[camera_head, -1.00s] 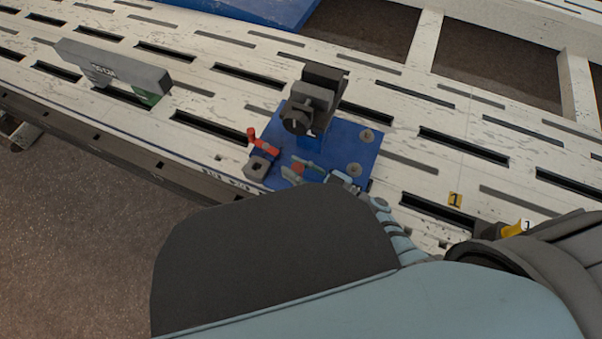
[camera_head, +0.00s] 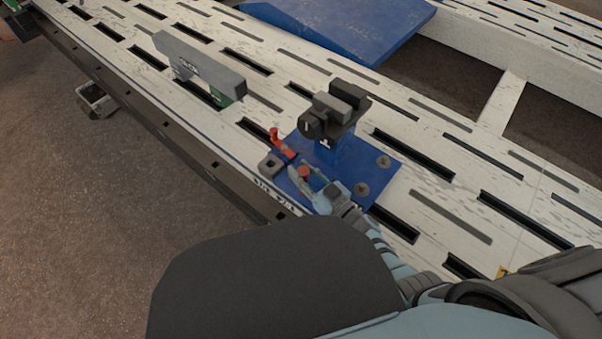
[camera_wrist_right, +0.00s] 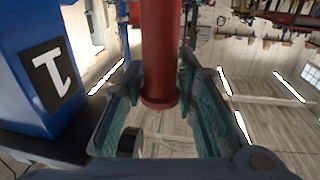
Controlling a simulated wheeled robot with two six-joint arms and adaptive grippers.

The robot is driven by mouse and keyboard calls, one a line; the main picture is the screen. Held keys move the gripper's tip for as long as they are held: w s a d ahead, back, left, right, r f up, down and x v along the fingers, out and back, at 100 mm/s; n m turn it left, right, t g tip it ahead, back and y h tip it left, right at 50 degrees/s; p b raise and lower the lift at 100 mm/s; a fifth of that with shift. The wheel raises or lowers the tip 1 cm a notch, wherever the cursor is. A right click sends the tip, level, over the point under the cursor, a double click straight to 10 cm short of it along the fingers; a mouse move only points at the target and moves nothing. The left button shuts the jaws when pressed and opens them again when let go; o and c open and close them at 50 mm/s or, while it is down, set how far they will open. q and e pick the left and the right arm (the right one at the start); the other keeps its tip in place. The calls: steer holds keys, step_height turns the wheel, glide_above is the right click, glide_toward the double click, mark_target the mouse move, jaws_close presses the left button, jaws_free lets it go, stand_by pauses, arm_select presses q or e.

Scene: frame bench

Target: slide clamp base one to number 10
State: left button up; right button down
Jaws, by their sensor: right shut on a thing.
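Clamp base one is a blue plate (camera_head: 380,172) on the slotted white bench, with an upright blue post (camera_head: 331,152) marked 1. A dark clamp head (camera_head: 335,108) tops the post. My right gripper (camera_head: 304,176) is at the near side of the plate, shut on a red upright handle (camera_head: 304,171). In the right wrist view the red handle (camera_wrist_right: 161,55) stands between the fingers (camera_wrist_right: 158,100), beside the post (camera_wrist_right: 35,70) with its 1 label. Markings along the bench's near edge are too small to read. My left gripper is out of view.
A grey bar (camera_head: 198,65) with a green end stands on the bench to the left of the base. A red lever (camera_head: 281,143) is on the plate's left corner. A blue ramp-like panel (camera_head: 345,25) lies beyond.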

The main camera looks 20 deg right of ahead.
steer(key=c, duration=1.4)
jaws_free()
steer(key=shift+s+a, duration=0.1)
steer(key=v, duration=1.2)
